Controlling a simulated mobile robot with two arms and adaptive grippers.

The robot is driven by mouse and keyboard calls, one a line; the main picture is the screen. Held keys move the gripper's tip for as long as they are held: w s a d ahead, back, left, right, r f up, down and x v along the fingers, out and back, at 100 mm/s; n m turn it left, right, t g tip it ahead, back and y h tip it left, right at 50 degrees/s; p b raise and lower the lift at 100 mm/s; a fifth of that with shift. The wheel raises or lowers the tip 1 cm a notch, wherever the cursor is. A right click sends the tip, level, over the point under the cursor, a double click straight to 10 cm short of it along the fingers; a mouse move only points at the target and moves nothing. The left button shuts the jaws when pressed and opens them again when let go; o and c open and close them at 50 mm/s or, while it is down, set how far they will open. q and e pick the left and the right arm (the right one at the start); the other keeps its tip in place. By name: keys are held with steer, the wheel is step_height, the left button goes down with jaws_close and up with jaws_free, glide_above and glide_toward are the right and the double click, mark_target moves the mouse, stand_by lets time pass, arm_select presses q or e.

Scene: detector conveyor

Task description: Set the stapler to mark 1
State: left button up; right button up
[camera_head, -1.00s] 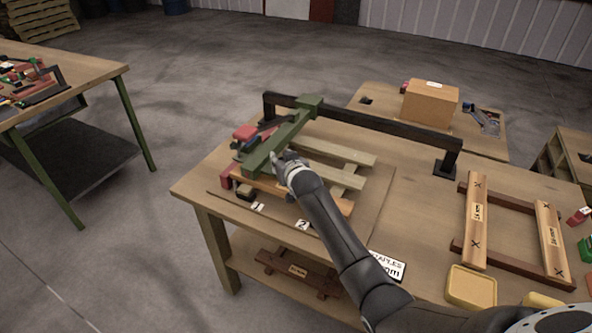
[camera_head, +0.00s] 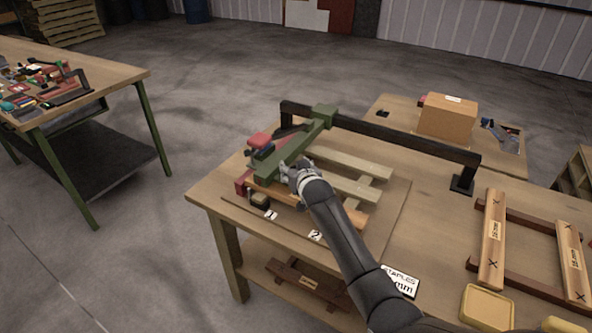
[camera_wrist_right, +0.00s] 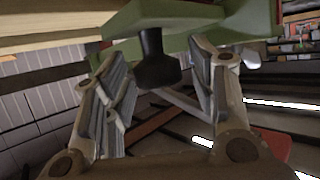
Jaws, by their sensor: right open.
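The stapler unit is a green beam (camera_head: 289,151) reaching forward from a black rail (camera_head: 400,141), with red and dark parts (camera_head: 259,141) at its left side. The card for mark 1 (camera_head: 271,215) lies on the board's front edge, and the card for mark 2 (camera_head: 315,235) is to its right. My right gripper (camera_head: 291,172) is beside the beam, on its right. In the right wrist view, my open fingers (camera_wrist_right: 160,100) are either side of a black knob (camera_wrist_right: 153,62) under a green part; contact cannot be told. My left gripper is out of view.
Pale and orange wooden slats (camera_head: 345,163) lie on the board beneath the beam, close to my right arm. A slatted wooden frame (camera_head: 492,240) and a yellow tray (camera_head: 487,308) are at the right. A cardboard box (camera_head: 447,118) stands on a table behind.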

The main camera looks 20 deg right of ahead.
steer(key=v, duration=1.2)
stand_by(0.5)
steer(key=s+a+f+n+g, duration=0.1)
steer(key=s+f+g, duration=0.1)
steer(key=s+f, duration=0.4)
steer(key=s+f+g, duration=0.2)
steer(key=s+f, duration=0.2)
steer(key=s, duration=0.5)
steer(key=s+a+f+n+g+y, duration=0.1)
steer(key=s+f+g, duration=0.15)
steer(key=s, duration=0.95)
steer(key=s+a+f+n+g, duration=0.15)
steer(key=s+g, duration=0.25)
steer(key=s, duration=0.8)
step_height(320, 180, down, 27)
steer(key=s, duration=0.1)
steer(key=s+d+f+g, duration=0.2)
steer(key=s+d+f, duration=0.1)
steer(key=s+f, duration=1.2)
steer(key=shift+s+f, duration=0.2)
steer(key=shift+s, duration=0.85)
